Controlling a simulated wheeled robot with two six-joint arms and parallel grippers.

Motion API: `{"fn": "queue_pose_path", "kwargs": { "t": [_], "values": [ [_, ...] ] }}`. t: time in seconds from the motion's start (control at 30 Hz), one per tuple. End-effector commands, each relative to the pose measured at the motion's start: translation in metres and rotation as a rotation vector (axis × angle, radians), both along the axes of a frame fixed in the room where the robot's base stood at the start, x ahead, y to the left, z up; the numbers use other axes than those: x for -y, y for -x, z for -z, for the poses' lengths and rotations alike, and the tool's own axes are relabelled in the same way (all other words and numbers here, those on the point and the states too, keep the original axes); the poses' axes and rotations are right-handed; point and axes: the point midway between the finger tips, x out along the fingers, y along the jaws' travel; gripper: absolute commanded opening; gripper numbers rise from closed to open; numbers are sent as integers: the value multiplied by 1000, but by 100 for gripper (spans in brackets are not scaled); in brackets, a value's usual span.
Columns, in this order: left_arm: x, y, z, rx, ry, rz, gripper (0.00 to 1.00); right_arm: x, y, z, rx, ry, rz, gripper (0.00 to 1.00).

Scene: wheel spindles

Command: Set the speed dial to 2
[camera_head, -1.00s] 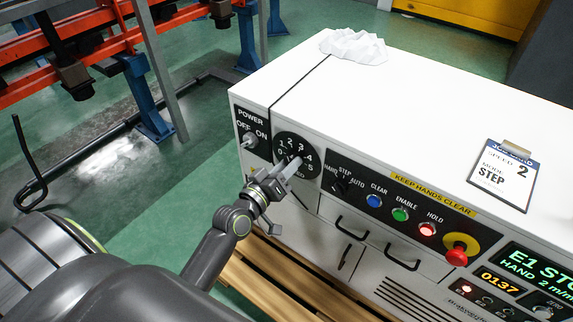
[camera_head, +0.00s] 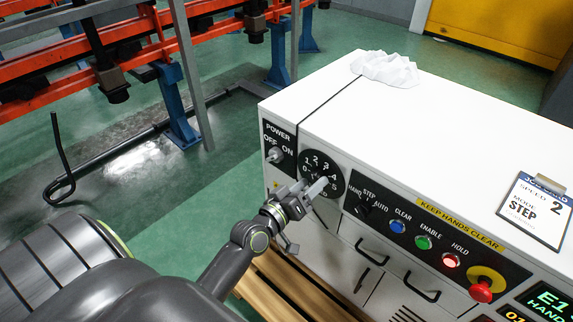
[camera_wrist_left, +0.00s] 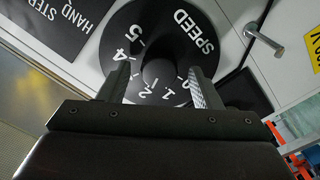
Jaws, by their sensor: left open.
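The speed dial (camera_head: 335,166) is a black disc with white numerals on the front of the white cabinet. It also shows close up in the left wrist view (camera_wrist_left: 150,28), with the word SPEED and a dark round knob (camera_wrist_left: 158,72) at its centre. My left gripper (camera_head: 313,187) is right in front of the dial and hides its lower part in the head view. In the wrist view my left gripper (camera_wrist_left: 160,75) is open, one finger on each side of the knob, with gaps showing. The knob's pointer cannot be made out. My right gripper is not in view.
A card (camera_head: 535,208) on the cabinet top reads SPEED 2, MODE STEP. The power switch (camera_head: 274,155) is left of the dial; the mode knob (camera_head: 364,207), coloured buttons and red emergency stop (camera_head: 481,290) are right of it. A crumpled white cloth (camera_head: 385,68) lies on top.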

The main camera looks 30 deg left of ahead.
Motion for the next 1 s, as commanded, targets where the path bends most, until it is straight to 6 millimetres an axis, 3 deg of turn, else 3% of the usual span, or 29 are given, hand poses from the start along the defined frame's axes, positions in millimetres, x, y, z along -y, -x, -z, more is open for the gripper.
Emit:
{"fn": "queue_pose_path", "kwargs": {
  "t": [0.23,0.7,1.0],
  "values": [
    [-6,43,3,-3,0,-1,58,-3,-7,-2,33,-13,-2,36],
    [-19,134,4,-3,-1,0,58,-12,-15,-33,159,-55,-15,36],
    [-23,163,2,-1,0,1,58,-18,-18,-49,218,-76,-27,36]
  ]
}}
